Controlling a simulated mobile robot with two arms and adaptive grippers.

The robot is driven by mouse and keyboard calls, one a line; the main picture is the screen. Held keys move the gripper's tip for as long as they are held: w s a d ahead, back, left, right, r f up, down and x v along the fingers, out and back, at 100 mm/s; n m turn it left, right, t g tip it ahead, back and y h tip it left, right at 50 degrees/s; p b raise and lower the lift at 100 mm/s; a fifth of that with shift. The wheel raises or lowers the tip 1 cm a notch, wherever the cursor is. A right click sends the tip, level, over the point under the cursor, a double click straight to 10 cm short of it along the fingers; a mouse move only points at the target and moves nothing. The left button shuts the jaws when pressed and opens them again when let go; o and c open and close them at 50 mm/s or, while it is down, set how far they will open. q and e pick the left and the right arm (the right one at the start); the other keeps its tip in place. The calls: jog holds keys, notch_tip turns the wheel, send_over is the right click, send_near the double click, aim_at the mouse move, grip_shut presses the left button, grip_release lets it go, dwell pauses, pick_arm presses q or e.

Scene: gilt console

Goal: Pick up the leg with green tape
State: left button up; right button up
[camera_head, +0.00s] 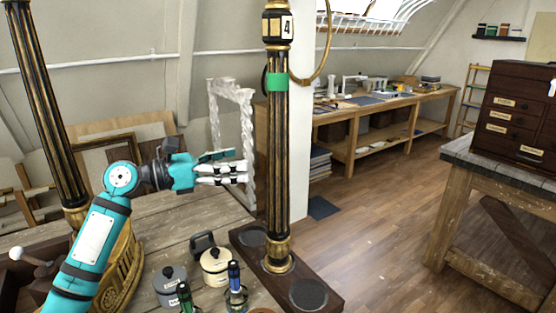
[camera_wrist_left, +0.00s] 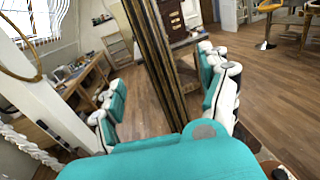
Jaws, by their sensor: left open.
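The leg with green tape (camera_head: 278,155) is a dark, gold-striped column. It stands upright in a dark wooden base (camera_head: 322,278), with a green tape band (camera_head: 277,82) near its top and a tag marked 4 above. My left gripper (camera_head: 244,170) is open and level, just left of the leg at mid-height, with its fingers pointing towards it. In the left wrist view the leg (camera_wrist_left: 158,60) runs between the two spread fingers (camera_wrist_left: 168,92), tilted in the picture. No contact is visible. My right gripper is not in view.
Another striped leg (camera_head: 48,110) stands at the far left. Jars (camera_head: 215,265) and small bottles (camera_head: 235,278) stand near the base. A pale carved frame (camera_head: 240,130) is behind my gripper. Open floor (camera_head: 370,230) lies to the right, before a drawer cabinet (camera_head: 515,115).

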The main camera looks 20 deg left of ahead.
aim_at(278, 151)
pick_arm(q)
jog(key=p+x, duration=0.1)
jog(key=x, duration=0.3)
jog(key=shift+a, duration=0.1)
jog(key=p+x, duration=0.1)
jog(key=x, duration=0.2)
jog(key=shift+a, duration=0.1)
jog(key=p+x, duration=0.1)
jog(key=x, duration=0.2)
jog(key=shift+w+p, duration=0.4)
jog(key=shift+w+d, duration=0.25)
jog(key=shift+d, duration=0.25)
jog(key=shift+a, duration=0.1)
jog(key=shift+c, duration=1.1)
jog(key=c, duration=1.2)
jog(key=shift+r, duration=0.1)
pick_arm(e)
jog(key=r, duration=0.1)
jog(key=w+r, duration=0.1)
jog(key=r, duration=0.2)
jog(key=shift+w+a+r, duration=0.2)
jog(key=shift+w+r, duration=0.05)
pick_arm(q)
jog(key=shift+r, duration=0.1)
